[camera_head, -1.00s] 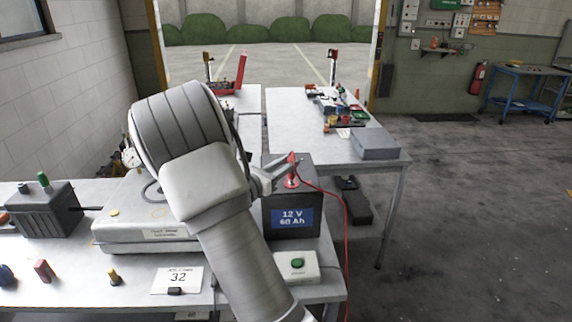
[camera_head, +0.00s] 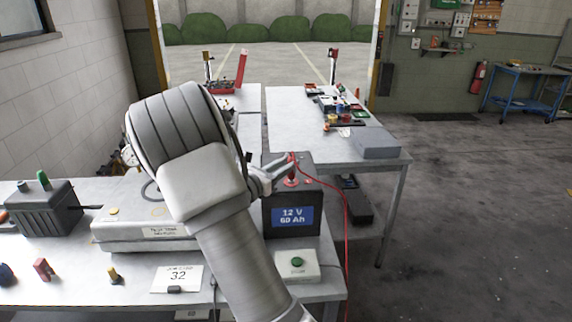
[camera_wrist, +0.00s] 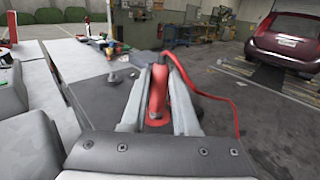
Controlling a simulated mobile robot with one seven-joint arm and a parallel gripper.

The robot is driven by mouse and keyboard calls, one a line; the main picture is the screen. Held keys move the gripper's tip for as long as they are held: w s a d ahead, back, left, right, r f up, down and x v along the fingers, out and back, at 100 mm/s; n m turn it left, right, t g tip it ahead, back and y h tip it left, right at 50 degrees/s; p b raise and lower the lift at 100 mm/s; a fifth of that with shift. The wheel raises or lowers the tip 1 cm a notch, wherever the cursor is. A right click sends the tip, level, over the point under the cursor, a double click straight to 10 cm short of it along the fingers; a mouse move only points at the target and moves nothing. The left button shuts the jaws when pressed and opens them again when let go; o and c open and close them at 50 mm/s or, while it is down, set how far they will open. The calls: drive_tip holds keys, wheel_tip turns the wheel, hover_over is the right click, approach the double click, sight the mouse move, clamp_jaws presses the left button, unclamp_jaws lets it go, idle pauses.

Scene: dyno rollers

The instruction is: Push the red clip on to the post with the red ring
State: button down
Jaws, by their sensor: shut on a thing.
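My gripper (camera_wrist: 158,100) is shut on the red clip (camera_wrist: 157,92), which stands between its two fingers in the wrist view. In the head view my gripper (camera_head: 277,173) is over the top of the black battery (camera_head: 279,222), labelled 12 V 60 Ah. The red clip (camera_head: 292,163) shows just beyond the fingertips. A red ring (camera_head: 290,182) lies on the battery top directly below the clip; part of it also shows in the wrist view (camera_wrist: 158,122). The post inside the ring is hidden, so I cannot tell whether the clip touches it.
A red cable (camera_head: 346,215) runs from the clip over the battery's right side. A box with a green button (camera_head: 297,264) stands in front of the battery. A second bench (camera_head: 325,110) with a grey box (camera_head: 375,143) stands behind. A second, dark post (camera_wrist: 113,77) is on the battery.

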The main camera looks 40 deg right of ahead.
drive_tip(key=shift+f+b, duration=0.3)
drive_tip(key=shift+f, duration=0.2)
drive_tip(key=c, duration=0.6)
unclamp_jaws()
drive_tip(key=v, duration=1.7)
drive_tip(key=s+r+m+g+y, duration=0.1)
drive_tip(key=s+m+g+y, duration=0.4)
drive_tip(key=s+m+y, duration=0.55)
drive_tip(key=s+a+r+m+t+y, duration=0.2)
drive_tip(key=s+a+m+t+y, duration=0.1)
drive_tip(key=s+a+m, duration=0.2)
drive_tip(key=s+a+r+m+t+y, duration=0.3)
drive_tip(key=s+a+m+y, duration=0.1)
drive_tip(key=s+a+m, duration=0.1)
drive_tip(key=s+a, duration=0.1)
drive_tip(key=a, duration=0.1)
drive_tip(key=shift+s+a+r, duration=0.3)
drive_tip(key=shift+s, duration=0.05)
